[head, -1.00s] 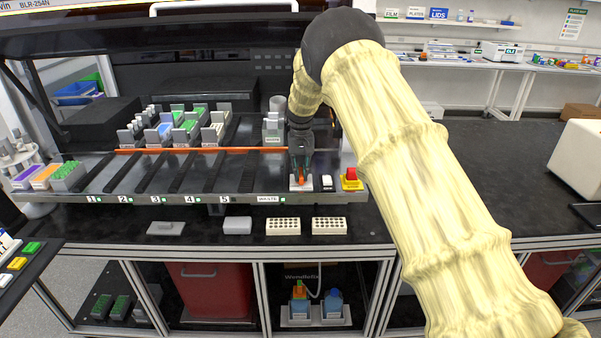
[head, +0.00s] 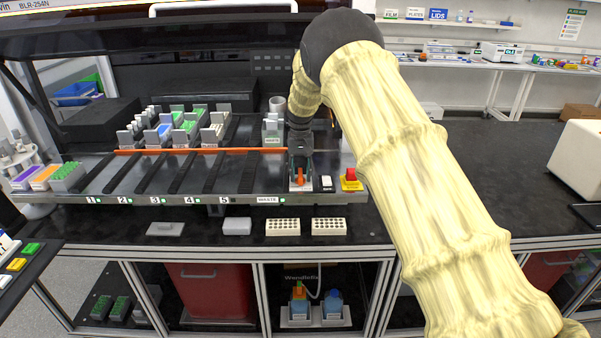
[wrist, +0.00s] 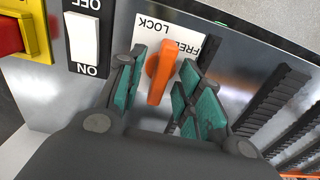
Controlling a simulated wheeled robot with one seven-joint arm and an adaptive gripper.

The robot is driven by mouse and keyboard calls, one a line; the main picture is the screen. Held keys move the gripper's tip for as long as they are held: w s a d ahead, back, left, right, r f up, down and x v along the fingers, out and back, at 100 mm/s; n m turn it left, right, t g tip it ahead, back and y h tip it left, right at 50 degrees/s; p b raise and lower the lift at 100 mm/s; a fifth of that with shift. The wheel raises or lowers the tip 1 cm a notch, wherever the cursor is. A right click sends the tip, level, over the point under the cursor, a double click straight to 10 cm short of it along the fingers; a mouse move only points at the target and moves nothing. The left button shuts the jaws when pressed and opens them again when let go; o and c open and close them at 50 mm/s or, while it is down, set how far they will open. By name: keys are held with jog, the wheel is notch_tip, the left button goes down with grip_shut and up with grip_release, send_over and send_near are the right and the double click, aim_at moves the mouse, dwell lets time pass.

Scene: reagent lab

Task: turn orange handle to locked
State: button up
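The orange handle (wrist: 160,75) sits on a white plate (wrist: 144,52) marked LOCK and FREE, which read upside down in the wrist view. The handle's bar runs nearly up and down there, with LOCK above it and FREE at its upper right. In the head view the handle (head: 299,178) is at the front right of the machine deck. My gripper (wrist: 160,88) is open, its teal pads on both sides of the handle with gaps showing. It also shows in the head view (head: 300,166), reaching down over the plate.
A white ON/OFF rocker switch (head: 326,183) and a red knob on a yellow base (head: 351,180) stand close to the right of the handle. A waste bin (head: 272,130) and racks (head: 183,125) stand behind and left.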

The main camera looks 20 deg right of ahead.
aim_at(301, 173)
jog(key=shift+r, duration=0.1)
notch_tip(301, 173, up, 12)
dwell(0.6)
